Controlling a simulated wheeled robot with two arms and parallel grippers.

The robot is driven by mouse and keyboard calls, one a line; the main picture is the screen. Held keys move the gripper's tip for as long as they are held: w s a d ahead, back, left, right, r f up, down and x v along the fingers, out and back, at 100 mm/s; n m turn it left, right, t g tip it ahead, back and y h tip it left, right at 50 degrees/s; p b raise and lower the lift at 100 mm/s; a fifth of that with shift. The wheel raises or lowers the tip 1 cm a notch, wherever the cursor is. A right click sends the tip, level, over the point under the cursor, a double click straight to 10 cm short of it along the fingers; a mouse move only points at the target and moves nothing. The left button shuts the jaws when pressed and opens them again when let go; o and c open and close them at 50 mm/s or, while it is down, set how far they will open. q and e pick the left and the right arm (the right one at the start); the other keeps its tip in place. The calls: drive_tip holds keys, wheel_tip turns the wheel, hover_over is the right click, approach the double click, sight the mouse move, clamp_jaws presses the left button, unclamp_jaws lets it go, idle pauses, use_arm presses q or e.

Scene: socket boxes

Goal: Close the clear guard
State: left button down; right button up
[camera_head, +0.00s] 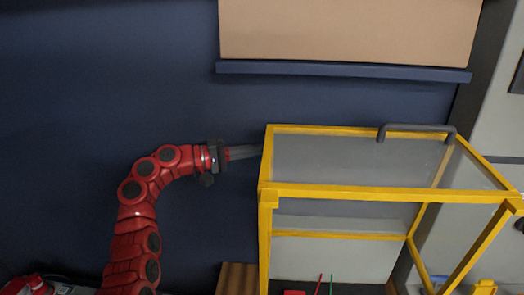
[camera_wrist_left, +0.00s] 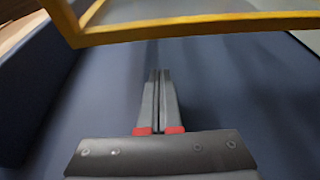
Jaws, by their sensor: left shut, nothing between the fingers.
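The clear guard (camera_head: 350,192) is a yellow frame with see-through panels, right of centre in the head view. A dark handle (camera_head: 415,129) sits on its far upper edge, toward the right. My left gripper (camera_head: 258,150) is shut and empty, with its fingertips beside the guard's upper left edge; I cannot tell whether they touch it. The left wrist view shows the closed fingers (camera_wrist_left: 160,74) just below the yellow frame bar (camera_wrist_left: 200,25) in the picture. My right gripper is not in view.
Under the guard, a red part (camera_head: 294,292) and thin red and green rods (camera_head: 330,284) show at the bottom edge. A tan board (camera_head: 350,30) with a dark blue ledge (camera_head: 345,71) is behind. Dark blue surface is clear around my left arm.

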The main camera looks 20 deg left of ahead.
use_arm(q)
drive_tip(key=s+d+p, duration=0.2)
drive_tip(key=d, duration=0.1)
drive_tip(key=shift+s+f+p, duration=0.15)
drive_tip(key=shift+s+p, duration=0.05)
drive_tip(key=shift+p, duration=0.1)
drive_tip(key=shift+s+a, duration=0.1)
idle(0.4)
